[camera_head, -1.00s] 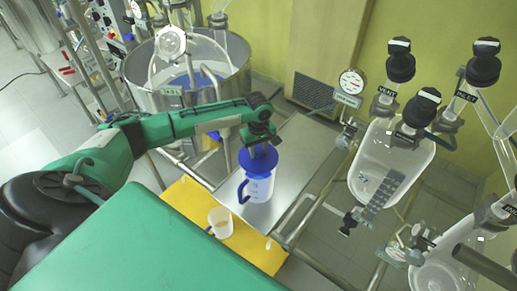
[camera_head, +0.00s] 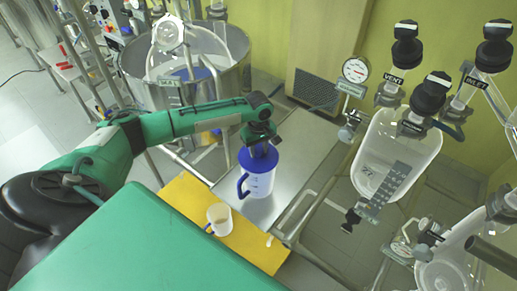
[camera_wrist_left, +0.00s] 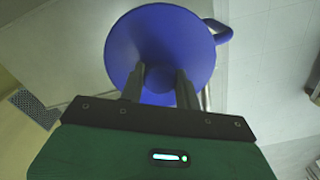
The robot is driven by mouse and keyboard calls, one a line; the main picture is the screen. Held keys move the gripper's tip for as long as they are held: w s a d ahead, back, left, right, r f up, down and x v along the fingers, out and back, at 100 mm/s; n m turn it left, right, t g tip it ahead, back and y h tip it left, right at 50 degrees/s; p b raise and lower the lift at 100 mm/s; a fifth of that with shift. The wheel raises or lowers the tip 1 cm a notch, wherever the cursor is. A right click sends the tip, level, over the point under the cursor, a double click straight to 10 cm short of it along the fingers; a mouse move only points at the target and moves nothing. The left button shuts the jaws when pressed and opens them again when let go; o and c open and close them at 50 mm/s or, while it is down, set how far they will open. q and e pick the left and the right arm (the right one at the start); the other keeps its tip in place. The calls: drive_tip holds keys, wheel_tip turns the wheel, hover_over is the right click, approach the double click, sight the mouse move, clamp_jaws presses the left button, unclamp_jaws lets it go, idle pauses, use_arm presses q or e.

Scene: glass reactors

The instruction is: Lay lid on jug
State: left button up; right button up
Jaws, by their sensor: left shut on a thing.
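The blue lid (camera_head: 259,158) is at the top of the white jug (camera_head: 259,184) with a blue handle and blue base edge. The jug stands upright on the metal plate. My left gripper (camera_head: 261,146) is shut on the lid's knob, straight above the jug. In the left wrist view the round lid (camera_wrist_left: 160,38) fills the upper middle, with its knob between the fingers of my left gripper (camera_wrist_left: 160,80). The lid hides the jug's mouth there; part of the handle (camera_wrist_left: 223,32) shows at its right. My right gripper is not in view.
A small cup (camera_head: 219,218) with a blue handle stands on the yellow board (camera_head: 188,193), in front of the jug. The bare metal plate (camera_head: 307,140) extends behind the jug. A steel vat (camera_head: 236,75) stands back left; glass reactors (camera_head: 391,155) stand right.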

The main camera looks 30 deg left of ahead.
use_arm(q)
drive_tip(key=shift+f+p, duration=0.3)
drive_tip(key=shift+f, duration=0.15)
idle(0.3)
drive_tip(key=o, duration=1.1)
wheel_tip(320, 180, up, 14)
drive_tip(key=b, duration=0.4)
drive_tip(key=shift+f, duration=0.1)
drive_tip(key=shift+f, duration=0.1)
